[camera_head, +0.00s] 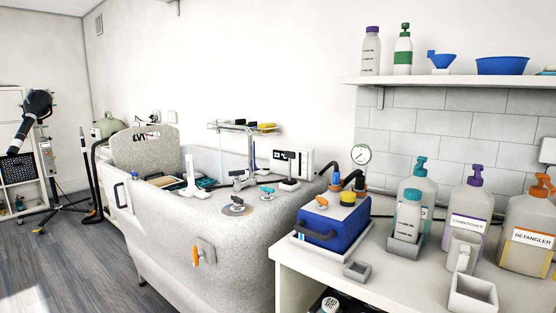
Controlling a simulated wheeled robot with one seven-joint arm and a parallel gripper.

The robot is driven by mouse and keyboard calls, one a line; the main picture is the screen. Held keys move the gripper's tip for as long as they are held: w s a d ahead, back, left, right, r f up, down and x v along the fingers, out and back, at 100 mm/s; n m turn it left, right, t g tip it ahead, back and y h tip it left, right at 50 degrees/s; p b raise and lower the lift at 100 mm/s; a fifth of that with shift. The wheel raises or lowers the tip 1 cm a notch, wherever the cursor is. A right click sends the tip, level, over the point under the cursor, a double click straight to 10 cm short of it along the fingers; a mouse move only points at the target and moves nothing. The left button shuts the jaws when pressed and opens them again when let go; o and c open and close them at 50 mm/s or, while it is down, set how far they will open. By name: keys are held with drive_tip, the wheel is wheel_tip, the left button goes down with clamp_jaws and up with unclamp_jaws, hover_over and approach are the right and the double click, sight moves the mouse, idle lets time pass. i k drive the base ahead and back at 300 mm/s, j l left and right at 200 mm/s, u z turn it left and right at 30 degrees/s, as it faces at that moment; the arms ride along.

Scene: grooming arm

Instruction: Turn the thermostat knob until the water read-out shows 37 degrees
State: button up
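Another orange lever (197,256) sits on a square plate on the tub's front face. My gripper is not in view.
A white counter (345,290) at right holds a blue box (332,222) with hoses, a pressure gauge (360,154) and several bottles, including detangler (526,238). A wall shelf (450,80) hangs above. A dryer on a stand (35,110) is far left. Floor (70,265) at left is mostly clear.

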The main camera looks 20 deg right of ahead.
sight(237, 202)
drive_tip(key=i+j+z, duration=0.25)
drive_tip(key=i, duration=0.3)
drive_tip(key=i+j+z, duration=0.25)
drive_tip(key=i, duration=0.25)
